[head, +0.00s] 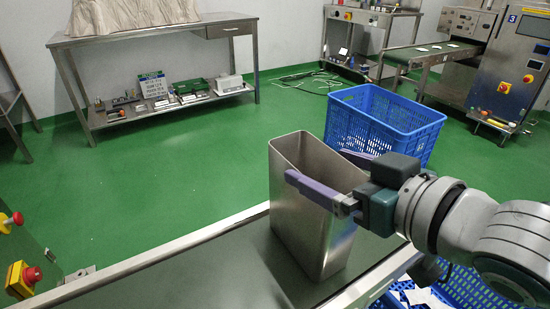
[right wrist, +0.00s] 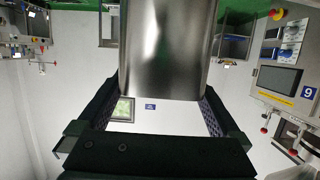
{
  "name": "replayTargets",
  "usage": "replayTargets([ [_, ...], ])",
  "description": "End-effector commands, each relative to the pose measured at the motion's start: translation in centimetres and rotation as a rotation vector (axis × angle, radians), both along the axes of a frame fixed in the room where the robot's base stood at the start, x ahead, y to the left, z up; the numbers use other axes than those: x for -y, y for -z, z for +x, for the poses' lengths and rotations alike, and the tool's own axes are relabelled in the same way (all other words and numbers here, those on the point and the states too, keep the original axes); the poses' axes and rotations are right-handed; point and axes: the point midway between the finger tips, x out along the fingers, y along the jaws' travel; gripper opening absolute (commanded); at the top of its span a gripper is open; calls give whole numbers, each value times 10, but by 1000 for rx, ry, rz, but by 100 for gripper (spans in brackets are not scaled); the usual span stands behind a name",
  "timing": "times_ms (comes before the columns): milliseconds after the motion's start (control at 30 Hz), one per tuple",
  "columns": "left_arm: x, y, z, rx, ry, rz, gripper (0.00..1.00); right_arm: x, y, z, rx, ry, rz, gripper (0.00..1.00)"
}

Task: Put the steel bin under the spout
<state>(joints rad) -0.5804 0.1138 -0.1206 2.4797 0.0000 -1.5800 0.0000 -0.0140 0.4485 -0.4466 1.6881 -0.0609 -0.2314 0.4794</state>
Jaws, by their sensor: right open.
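The steel bin (head: 308,238), a tall open-topped box of brushed metal, stands upright on a dark green surface with metal rails (head: 190,275). My right gripper (head: 318,166) comes in from the right at the height of the bin's upper part. Its jaws are open, with one purple finger across the near side and the other towards the far side. In the right wrist view the bin (right wrist: 168,45) shows between the fingers. I cannot tell whether the fingers touch it. My left gripper is out of view. I cannot make out a spout.
A blue crate (head: 385,130) stands on the green floor behind the bin. Another blue crate (head: 465,288) lies below my right arm. Emergency-stop buttons (head: 24,277) are at the left edge. A steel table (head: 150,38) stands at the back wall. The floor between is clear.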

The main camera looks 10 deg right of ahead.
Motion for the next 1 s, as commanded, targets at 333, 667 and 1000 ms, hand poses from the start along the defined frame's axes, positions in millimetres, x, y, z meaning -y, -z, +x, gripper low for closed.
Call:
replayTargets([
  [333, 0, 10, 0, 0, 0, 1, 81, -10, 8, 26, -1, 0, -1, 100],
  [667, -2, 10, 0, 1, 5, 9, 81, -10, 8, 26, -1, 0, -1, 79],
  [1000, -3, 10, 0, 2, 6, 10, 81, -10, 8, 26, -1, 0, -1, 40],
])
